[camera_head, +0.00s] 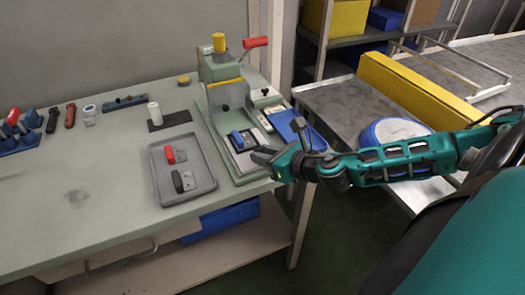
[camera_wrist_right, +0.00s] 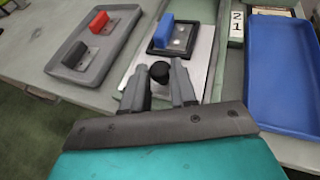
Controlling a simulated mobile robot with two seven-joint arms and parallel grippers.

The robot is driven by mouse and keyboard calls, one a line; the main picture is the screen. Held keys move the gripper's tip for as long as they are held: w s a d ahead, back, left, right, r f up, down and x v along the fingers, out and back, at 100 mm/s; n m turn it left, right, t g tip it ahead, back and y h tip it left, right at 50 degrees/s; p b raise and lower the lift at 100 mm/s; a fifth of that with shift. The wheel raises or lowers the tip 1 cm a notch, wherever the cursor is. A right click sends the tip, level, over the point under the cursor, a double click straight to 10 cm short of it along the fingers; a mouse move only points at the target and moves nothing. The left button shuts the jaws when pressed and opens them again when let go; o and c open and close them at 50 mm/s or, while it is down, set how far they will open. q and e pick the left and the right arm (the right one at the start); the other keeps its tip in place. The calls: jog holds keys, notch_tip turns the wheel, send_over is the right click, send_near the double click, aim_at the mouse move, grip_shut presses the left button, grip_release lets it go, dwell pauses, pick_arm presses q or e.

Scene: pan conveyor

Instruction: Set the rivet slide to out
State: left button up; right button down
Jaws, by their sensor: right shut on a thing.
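The rivet press (camera_head: 222,95) stands at the back right of the bench, with a yellow top and a red-knobbed lever. Its slide is a pale plate (camera_wrist_right: 205,63) at the front of the press, bearing a dark frame with a blue-handled part (camera_wrist_right: 163,30). A black knob (camera_wrist_right: 160,72) is at the slide's near end. My right gripper (camera_head: 262,155) is at that end. In the right wrist view its fingers (camera_wrist_right: 158,84) are shut on the knob, one each side. In the head view, my gripper hides the knob. My left gripper is not in view.
A grey tray (camera_head: 159,176) with a red-handled and a dark-handled part lies left of the slide. A blue tray (camera_wrist_right: 285,80) lies right of it, beside a number counter (camera_wrist_right: 237,24). A side table with a yellow barrier (camera_head: 415,92) stands at the right.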

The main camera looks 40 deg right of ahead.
jog(key=shift+s+a+f, duration=0.1)
jog(key=shift+s+f, duration=0.05)
jog(key=c, duration=1.3)
grip_release()
jog(key=shift+o, duration=0.5)
jog(key=shift+s, duration=0.15)
pick_arm(q)
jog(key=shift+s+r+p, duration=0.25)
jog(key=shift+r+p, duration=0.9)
jog(key=shift+p, duration=0.05)
pick_arm(e)
jog(key=v, duration=1.3)
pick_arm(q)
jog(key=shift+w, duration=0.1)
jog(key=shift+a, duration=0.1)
pick_arm(e)
jog(key=shift+a, duration=0.15)
